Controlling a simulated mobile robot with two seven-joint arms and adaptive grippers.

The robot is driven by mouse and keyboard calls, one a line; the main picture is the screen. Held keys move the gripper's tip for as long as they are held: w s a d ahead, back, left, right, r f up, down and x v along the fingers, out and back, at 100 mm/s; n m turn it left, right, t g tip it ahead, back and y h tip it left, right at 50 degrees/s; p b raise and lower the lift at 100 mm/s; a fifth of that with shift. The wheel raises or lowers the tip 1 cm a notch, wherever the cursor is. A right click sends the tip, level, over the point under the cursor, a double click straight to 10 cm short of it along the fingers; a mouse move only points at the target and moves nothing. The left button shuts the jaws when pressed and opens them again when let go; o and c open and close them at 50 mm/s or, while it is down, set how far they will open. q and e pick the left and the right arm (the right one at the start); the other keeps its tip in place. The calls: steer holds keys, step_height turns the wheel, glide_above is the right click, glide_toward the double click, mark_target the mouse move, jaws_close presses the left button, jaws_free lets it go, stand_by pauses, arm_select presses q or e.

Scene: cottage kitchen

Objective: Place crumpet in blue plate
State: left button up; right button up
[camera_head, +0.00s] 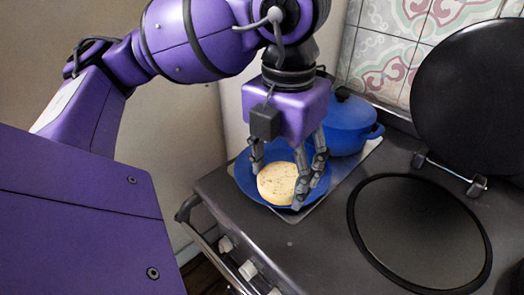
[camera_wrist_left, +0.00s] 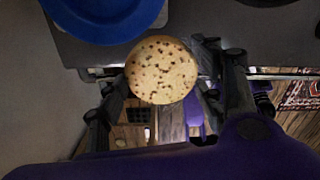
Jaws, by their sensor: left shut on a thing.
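The crumpet (camera_head: 277,183) is a round, pale golden disc, speckled with small holes on its top in the left wrist view (camera_wrist_left: 162,70). My left gripper (camera_head: 279,180) is shut on it, with fingers at opposite sides. The blue plate (camera_head: 243,177) lies on a flat grey board on the stove. In the head view the crumpet overlaps the plate and hides part of it. In the left wrist view the plate (camera_wrist_left: 100,20) is up and left of the crumpet, which appears held above and beyond the board's edge, apart from the plate. My right gripper is out of view.
A blue lidded pot (camera_head: 348,122) stands right behind the plate. A round dark hotplate (camera_head: 420,232) with a raised black lid (camera_head: 475,95) is to the right. The stove's front rail (camera_head: 212,245) and knobs are below. Tiled wall is behind.

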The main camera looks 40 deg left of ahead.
arm_select(q)
steer(key=w+a+f, duration=0.8)
steer(key=w+a, duration=0.1)
steer(key=shift+w+f, duration=0.15)
steer(key=shift+f, duration=0.1)
steer(key=shift+w+a+f, duration=0.15)
steer(key=shift+w+f, duration=0.1)
steer(key=shift+f, duration=0.1)
steer(key=shift+w+a+f, duration=0.1)
steer(key=shift+a+f, duration=0.05)
steer(key=shift+f, duration=0.8)
steer(key=shift+w+a+f, duration=0.1)
steer(key=shift+f, duration=0.85)
steer(key=shift+f, duration=0.2)
steer(key=o, duration=0.8)
steer(key=shift+o, duration=0.2)
